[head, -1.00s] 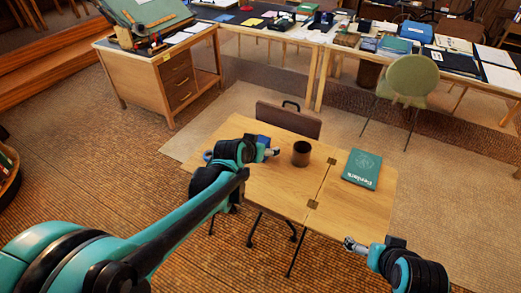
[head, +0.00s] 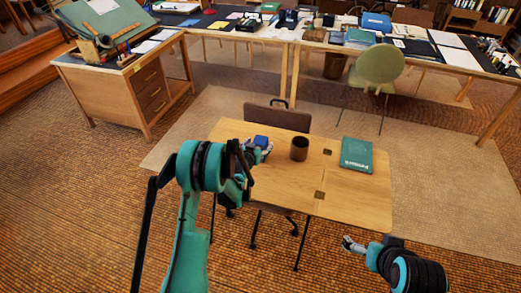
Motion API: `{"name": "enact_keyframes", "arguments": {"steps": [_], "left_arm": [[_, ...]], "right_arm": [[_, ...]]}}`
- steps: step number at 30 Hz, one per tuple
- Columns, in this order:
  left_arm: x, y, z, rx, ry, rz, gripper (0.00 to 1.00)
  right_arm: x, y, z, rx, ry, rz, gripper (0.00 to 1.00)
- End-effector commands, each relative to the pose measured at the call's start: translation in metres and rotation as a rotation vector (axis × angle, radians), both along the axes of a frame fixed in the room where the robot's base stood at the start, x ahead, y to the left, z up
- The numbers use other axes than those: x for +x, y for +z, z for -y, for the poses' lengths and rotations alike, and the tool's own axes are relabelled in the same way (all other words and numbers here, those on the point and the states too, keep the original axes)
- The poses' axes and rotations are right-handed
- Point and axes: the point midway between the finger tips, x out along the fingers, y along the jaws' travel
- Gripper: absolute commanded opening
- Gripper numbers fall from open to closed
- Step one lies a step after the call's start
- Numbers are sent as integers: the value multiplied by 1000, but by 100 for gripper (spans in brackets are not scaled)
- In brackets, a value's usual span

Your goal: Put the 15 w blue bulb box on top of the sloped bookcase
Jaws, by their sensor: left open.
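A small blue box (head: 261,141), likely the bulb box, is at the far left part of the folding wooden table (head: 350,205); its label is too small to read. My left gripper (head: 263,150) is open right at the box, on its near side. I cannot tell whether the fingers touch it. My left arm hides part of the table's left side. My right gripper (head: 349,243) is in front of the table's near edge, away from the box; its finger state is unclear. A bookcase with books (head: 489,12) shows at the far right back; I cannot tell whether it is sloped.
A dark brown cup (head: 299,149) stands just right of the box. A green book (head: 357,154) lies at the table's right. A chair (head: 277,116) is behind the table. A drafting desk (head: 125,90) stands at left, long cluttered tables at the back. Carpet at left is open.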

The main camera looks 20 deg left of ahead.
Motion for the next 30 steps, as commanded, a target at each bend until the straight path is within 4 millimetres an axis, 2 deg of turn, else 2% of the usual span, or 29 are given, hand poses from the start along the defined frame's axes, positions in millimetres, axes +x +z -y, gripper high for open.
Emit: {"name": "enact_keyframes", "arguments": {"steps": [9, 12, 21, 23, 27, 28, 30], "left_arm": [[41, -22, 1, 0, -1, -1, 76], [52, -25, 1, 0, -1, 0, 76], [58, -24, 1, 0, 0, 0, 76], [58, -24, 1, 0, 0, 0, 63], [58, -24, 1, 0, 0, 0, 26], [58, -24, 1, 0, 0, 0, 21], [58, -24, 1, 0, 0, -1, 20]], "right_arm": [[0, -24, 0, 0, 0, 0, 100], [0, -27, 0, 0, 0, 0, 100], [0, -27, 0, 0, 0, 0, 100], [0, -27, 0, 0, 0, 0, 100], [0, -27, 0, 0, 0, 0, 100], [0, -27, 0, 0, 0, 0, 100], [0, -27, 0, 0, 0, 0, 100]]}}
